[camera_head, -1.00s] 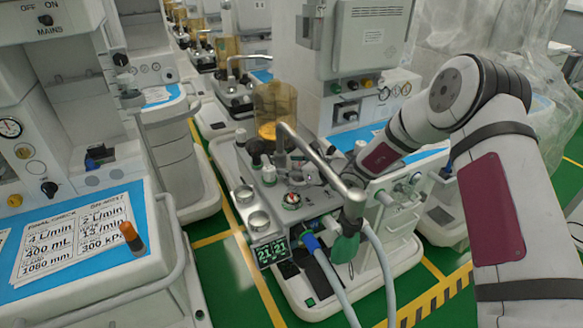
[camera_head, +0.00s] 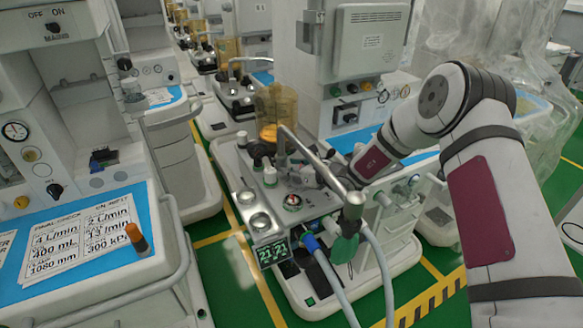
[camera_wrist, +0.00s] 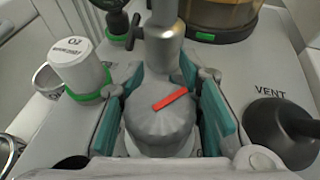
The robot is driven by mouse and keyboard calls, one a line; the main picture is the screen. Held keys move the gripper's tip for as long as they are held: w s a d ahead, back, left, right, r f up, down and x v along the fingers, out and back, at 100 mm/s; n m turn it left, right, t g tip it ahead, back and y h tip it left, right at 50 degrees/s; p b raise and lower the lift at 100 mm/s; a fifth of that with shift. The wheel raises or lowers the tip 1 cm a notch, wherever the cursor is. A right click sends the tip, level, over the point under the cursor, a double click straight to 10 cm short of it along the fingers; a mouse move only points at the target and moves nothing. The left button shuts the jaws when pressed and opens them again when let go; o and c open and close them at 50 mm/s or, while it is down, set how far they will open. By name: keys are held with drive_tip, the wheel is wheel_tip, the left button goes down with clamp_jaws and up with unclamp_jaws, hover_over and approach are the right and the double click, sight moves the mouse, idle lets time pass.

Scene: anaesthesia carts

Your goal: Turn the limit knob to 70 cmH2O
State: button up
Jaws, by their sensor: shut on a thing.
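The limit knob (camera_wrist: 160,132) is a grey rounded knob with a red pointer mark in the middle of the wrist view. The mark slants up to the right. My gripper (camera_wrist: 163,112) is shut on this knob, with one teal-padded finger on each side of it. In the head view my gripper (camera_head: 318,180) reaches over the cart's top panel from the right, behind the metal tube. The knob cannot be made out clearly there, and I cannot read any pressure scale around it.
A white O2 knob (camera_wrist: 82,68) stands left of my fingers and a black VENT knob (camera_wrist: 285,132) stands close on the right. A bent metal tube (camera_head: 320,160) crosses in front of my gripper.

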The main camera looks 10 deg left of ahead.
drive_tip(key=shift+o, duration=0.2)
drive_tip(key=shift+d+f, duration=0.1)
drive_tip(key=shift+d, duration=0.05)
drive_tip(key=o, duration=1)
drive_tip(key=shift+o, duration=0.2)
drive_tip(key=v, duration=1.1)
drive_tip(key=shift+s, duration=0.2)
drive_tip(key=shift+s+d+r, duration=0.3)
drive_tip(key=shift+r, duration=0.05)
drive_tip(key=shift+o, duration=0.6)
